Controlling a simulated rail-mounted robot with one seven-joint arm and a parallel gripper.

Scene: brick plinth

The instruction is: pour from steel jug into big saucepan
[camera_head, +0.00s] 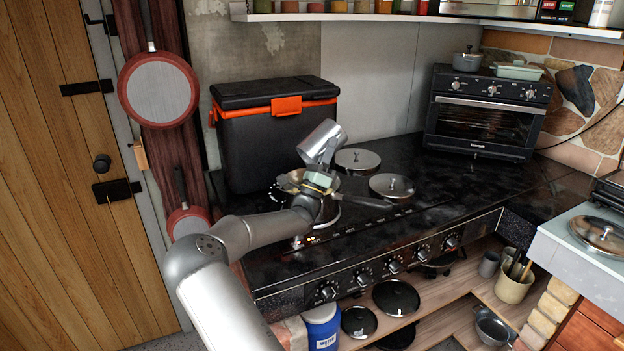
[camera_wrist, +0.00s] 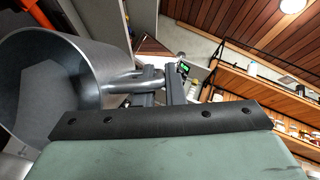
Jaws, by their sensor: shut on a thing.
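The steel jug (camera_head: 322,141) is held in the air above the hob, tilted over to one side. In the wrist view the jug (camera_wrist: 85,70) fills the left side, with its handle (camera_wrist: 122,83) between my fingers. My gripper (camera_head: 319,170) is shut on that handle; its fingers also show in the wrist view (camera_wrist: 160,85). A steel saucepan (camera_head: 329,212) stands on the hob just below, partly hidden by my gripper, its long handle (camera_head: 367,201) pointing right. I see no stream of liquid, and I cannot tell what either vessel holds.
Two lidded pots (camera_head: 357,160) (camera_head: 391,186) stand right of the saucepan. A black cooler box (camera_head: 265,150) with an orange latch stands close behind. A toaster oven (camera_head: 485,115) is at the back right. Pans hang at left.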

